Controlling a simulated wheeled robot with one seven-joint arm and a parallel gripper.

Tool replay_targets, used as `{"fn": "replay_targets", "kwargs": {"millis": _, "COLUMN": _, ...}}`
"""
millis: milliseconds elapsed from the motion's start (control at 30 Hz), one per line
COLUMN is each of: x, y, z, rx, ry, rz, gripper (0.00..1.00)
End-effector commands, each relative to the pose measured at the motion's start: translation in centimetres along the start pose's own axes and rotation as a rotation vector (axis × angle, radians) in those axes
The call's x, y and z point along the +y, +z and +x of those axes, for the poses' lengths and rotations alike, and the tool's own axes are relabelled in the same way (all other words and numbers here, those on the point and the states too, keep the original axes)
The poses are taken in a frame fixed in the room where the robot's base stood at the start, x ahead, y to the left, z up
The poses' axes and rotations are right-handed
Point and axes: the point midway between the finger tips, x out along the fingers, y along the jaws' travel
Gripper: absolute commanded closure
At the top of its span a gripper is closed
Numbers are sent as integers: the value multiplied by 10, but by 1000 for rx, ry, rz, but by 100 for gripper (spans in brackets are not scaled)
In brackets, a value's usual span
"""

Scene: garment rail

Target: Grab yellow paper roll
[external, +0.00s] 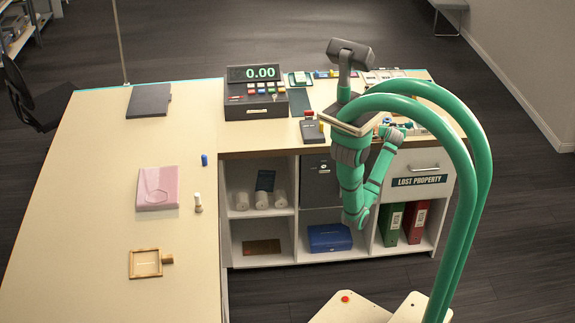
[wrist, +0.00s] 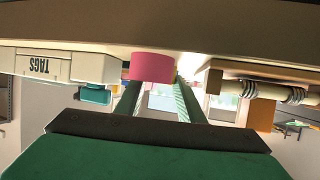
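I cannot clearly make out a yellow paper roll in either view. In the wrist view, which looks upside down, a pink roll-like object (wrist: 152,66) stands on the counter, and a thin yellow sliver (wrist: 176,76) shows at its right edge; I cannot tell what it belongs to. My gripper (wrist: 157,88) shows two green fingers spread apart with nothing seen held between them. The pink object lies beyond the fingertips. In the external view my gripper (external: 393,131) is at the right part of the counter, near its front edge, partly hidden by my arm.
A box marked TAGS (wrist: 38,64) and a teal item (wrist: 95,95) are left in the wrist view; a pale cylinder (wrist: 265,92) is right. The cash register (external: 257,92) stands left of my arm. Shelves with binders (external: 415,222) are below. The left counter (external: 95,200) has much free room.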

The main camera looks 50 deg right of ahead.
Motion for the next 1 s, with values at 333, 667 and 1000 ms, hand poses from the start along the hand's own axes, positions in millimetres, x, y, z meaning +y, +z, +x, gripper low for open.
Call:
{"fn": "replay_targets", "kwargs": {"millis": 333, "x": 0, "y": 0, "z": 0, "rx": 0, "ry": 0, "rz": 0, "gripper": 87}}
{"fn": "replay_targets", "kwargs": {"millis": 667, "x": 0, "y": -40, "z": -16, "rx": 5, "ry": 0, "rz": -4, "gripper": 87}}
{"fn": "replay_targets", "kwargs": {"millis": 1000, "x": 0, "y": -87, "z": -36, "rx": 3, "ry": 0, "rz": -2, "gripper": 87}}
